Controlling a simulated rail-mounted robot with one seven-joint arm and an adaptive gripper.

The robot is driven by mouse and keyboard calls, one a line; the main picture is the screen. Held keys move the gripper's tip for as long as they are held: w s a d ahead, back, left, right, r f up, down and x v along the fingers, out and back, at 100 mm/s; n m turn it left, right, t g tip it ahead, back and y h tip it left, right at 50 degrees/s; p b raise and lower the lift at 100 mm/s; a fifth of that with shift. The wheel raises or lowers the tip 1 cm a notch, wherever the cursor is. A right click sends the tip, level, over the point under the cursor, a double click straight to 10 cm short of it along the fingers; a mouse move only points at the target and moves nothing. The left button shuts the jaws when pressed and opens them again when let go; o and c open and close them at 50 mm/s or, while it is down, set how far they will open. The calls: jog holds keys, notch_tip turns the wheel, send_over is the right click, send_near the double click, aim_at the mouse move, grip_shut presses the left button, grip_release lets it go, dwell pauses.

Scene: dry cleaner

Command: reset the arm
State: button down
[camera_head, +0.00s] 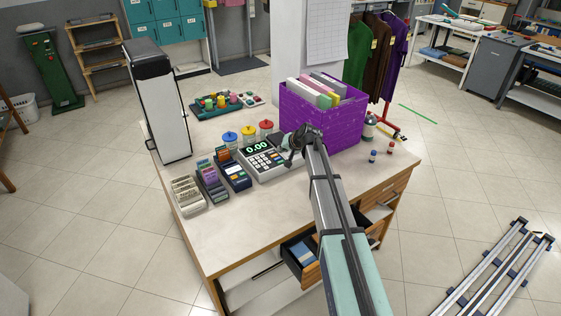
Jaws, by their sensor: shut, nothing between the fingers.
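My arm reaches up from the lower right of the head view over the counter (235,231). My gripper (292,158) is at the arm's far end, small and dark, beside the right edge of the cash register (262,158) and in front of the purple crate (330,128). Its fingers are shut and I see nothing held. Whether it touches the register or the crate, I cannot tell.
Small bottles (372,156) are at the right. An open drawer (301,255) juts out below my arm.

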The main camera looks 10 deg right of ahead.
jog(key=shift+r, duration=0.9)
